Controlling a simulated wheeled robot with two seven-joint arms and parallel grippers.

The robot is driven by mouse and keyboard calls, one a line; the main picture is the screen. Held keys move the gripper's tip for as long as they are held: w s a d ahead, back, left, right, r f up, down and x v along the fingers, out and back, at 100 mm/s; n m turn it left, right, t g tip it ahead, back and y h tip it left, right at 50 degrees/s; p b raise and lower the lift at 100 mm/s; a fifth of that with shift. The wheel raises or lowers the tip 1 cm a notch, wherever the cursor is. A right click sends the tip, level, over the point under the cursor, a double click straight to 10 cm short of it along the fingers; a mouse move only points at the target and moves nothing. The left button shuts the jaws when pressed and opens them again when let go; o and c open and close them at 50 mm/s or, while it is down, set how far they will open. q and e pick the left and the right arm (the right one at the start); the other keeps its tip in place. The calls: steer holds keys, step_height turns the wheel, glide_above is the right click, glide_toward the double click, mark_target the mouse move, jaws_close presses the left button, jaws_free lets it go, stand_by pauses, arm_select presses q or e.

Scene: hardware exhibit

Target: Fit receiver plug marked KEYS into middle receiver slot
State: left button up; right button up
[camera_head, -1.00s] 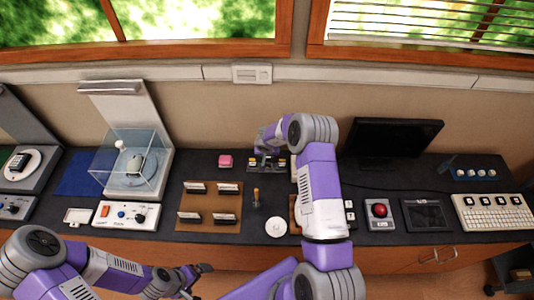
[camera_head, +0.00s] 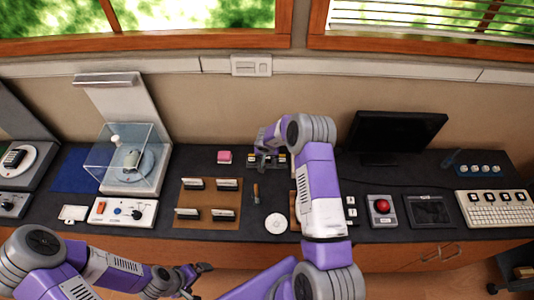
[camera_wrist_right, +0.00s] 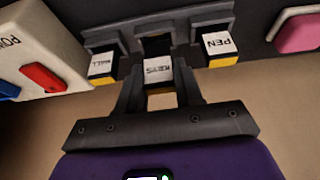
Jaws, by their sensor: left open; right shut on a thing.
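The receiver (camera_wrist_right: 125,38) is a dark block with a row of slots, near the back of the counter, and shows in the head view (camera_head: 254,167). The white plug marked KEYS (camera_wrist_right: 158,70) is between the fingers of my right gripper (camera_wrist_right: 160,82), which is shut on it. The plug lines up with the dark middle slot; I cannot tell how deep it sits. A plug marked PEN (camera_wrist_right: 218,44) and another labelled plug (camera_wrist_right: 102,65) flank it, both with yellow ends. In the head view my right gripper (camera_head: 268,158) is at the receiver. My left gripper (camera_head: 205,268) is open and empty, in front of the counter.
A pink block (camera_head: 224,157) sits left of the receiver, and a white box with a red switch (camera_wrist_right: 35,55) stands close on the other side. A brown board with several card holders (camera_head: 209,205), a brown-handled tool (camera_head: 256,193) and a white disc (camera_head: 276,223) lie in front.

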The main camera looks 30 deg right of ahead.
steer(key=p, duration=0.3)
stand_by(2.5)
steer(key=shift+f+b, duration=0.5)
steer(key=shift+f, duration=0.5)
stand_by(0.9)
steer(key=o, duration=1.6)
steer(key=shift+c, duration=0.2)
steer(key=shift+r, duration=0.1)
steer(key=shift+r+p, duration=3.45)
steer(key=shift+p, duration=0.35)
steer(key=shift+s, duration=0.1)
steer(key=shift+f, duration=0.1)
